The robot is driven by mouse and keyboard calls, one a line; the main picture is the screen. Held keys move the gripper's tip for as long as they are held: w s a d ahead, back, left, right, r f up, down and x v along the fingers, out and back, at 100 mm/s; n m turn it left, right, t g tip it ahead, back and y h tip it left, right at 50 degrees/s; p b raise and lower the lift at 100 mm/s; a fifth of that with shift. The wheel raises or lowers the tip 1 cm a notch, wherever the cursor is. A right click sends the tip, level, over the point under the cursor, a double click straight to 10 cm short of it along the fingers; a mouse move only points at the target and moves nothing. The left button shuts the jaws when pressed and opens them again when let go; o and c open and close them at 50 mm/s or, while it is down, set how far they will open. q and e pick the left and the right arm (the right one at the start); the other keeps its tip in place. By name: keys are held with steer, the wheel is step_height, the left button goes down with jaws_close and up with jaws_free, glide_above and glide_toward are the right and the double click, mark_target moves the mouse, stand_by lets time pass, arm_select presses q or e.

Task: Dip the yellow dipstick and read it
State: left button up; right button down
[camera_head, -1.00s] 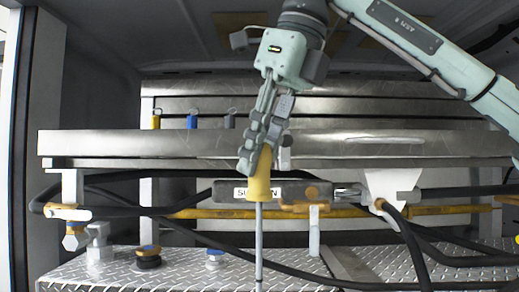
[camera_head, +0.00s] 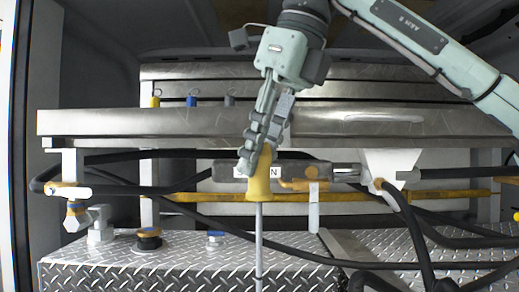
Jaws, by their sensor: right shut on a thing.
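The yellow dipstick (camera_head: 259,188) hangs upright, its yellow handle on top and its thin grey rod running down past the front of the tread-plate box. My right gripper (camera_head: 258,160) is shut on the top of the yellow handle, reaching down from above. The lower end of the rod is cut off by the bottom edge of the view, so I cannot tell what it is in. My left gripper is not in view.
A metal shelf (camera_head: 100,123) spans behind the gripper, with yellow, blue and grey tags (camera_head: 192,101) above it. Black hoses (camera_head: 420,250) crowd the right.

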steer(key=b, duration=0.5)
glide_above(261, 272)
steer(key=shift+w+a+f, duration=0.1)
steer(key=shift+a+f, duration=0.05)
steer(key=shift+f, duration=3.55)
steer(key=shift+f+b, duration=1.75)
steer(key=shift+f, duration=1.2)
steer(key=shift+f+b, duration=0.95)
steer(key=shift+f, duration=0.7)
steer(key=shift+f, duration=0.1)
steer(key=shift+f+b, duration=2.3)
steer(key=shift+f, duration=0.95)
steer(key=shift+r, duration=0.1)
